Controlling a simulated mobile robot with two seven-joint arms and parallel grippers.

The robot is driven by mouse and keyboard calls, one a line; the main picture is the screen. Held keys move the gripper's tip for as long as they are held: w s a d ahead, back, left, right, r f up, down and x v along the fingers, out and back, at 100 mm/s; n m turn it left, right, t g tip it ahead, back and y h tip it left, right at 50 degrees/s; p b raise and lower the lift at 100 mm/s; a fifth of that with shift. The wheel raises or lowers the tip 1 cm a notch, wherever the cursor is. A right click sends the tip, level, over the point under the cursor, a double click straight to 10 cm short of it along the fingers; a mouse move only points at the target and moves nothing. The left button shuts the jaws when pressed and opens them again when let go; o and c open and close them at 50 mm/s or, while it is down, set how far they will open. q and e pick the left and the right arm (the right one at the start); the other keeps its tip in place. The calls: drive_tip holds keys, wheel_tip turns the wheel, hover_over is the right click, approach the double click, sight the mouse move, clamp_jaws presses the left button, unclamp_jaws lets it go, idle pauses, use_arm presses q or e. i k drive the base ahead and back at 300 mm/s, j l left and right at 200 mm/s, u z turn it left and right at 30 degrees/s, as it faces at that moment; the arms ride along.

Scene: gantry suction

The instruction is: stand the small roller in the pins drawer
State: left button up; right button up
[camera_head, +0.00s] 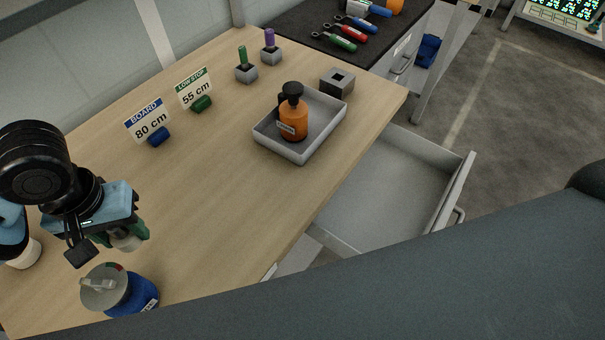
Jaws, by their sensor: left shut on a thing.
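My left gripper (119,236) is at the left, above the near left part of the wooden table. My right gripper is not in view.
A blue canister (137,295) with a grey lid stands just below my left gripper. A grey tray (318,135) holds an orange pump bottle (293,118). A grey block (337,82) and small signs (149,122) stand farther back. The table's middle is clear.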

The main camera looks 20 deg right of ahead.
sight(374, 197)
drive_tip(key=k+l+z, duration=0.1)
drive_tip(key=l+z, duration=0.45)
drive_tip(key=z, duration=0.15)
drive_tip(key=l+z, duration=0.35)
drive_tip(key=k+j, duration=0.05)
